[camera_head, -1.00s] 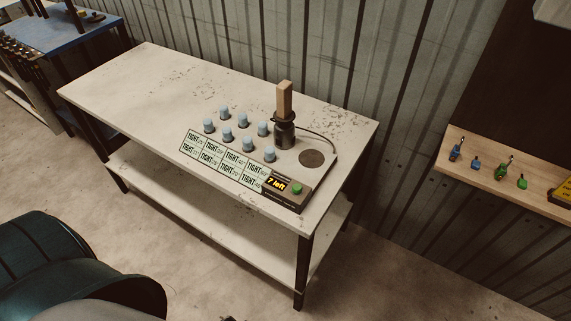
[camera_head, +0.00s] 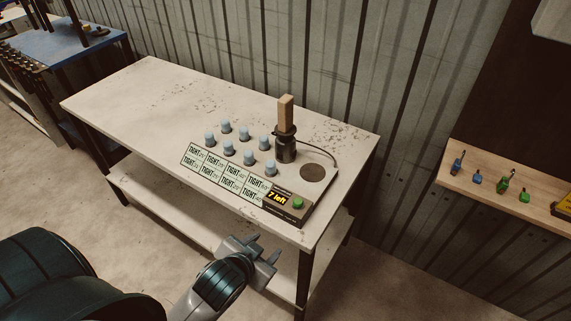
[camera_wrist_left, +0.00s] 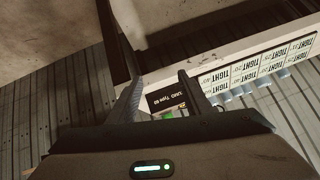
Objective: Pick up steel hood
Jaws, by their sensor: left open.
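A dark steel hood-like cylinder (camera_head: 286,149) with an upright wooden handle (camera_head: 285,113) stands on a flat panel on the white workbench. A dark round spot (camera_head: 312,173) is to its right on the panel. My left gripper (camera_head: 264,250) is open and empty, in front of the bench's front edge and lower in the picture than the hood. In the left wrist view, the open fingers (camera_wrist_left: 161,78) frame the dark display box (camera_wrist_left: 168,98). I cannot make out the hood there. My right gripper is not in view.
Several blue-capped pegs (camera_head: 249,157) and "TIGHT" labels (camera_head: 228,176) lie left of the hood. A display box reading "7 left" (camera_head: 277,198) has a green button (camera_head: 298,203). A cable runs behind the hood. A wooden shelf (camera_head: 480,187) is at right; the bench's left part is clear.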

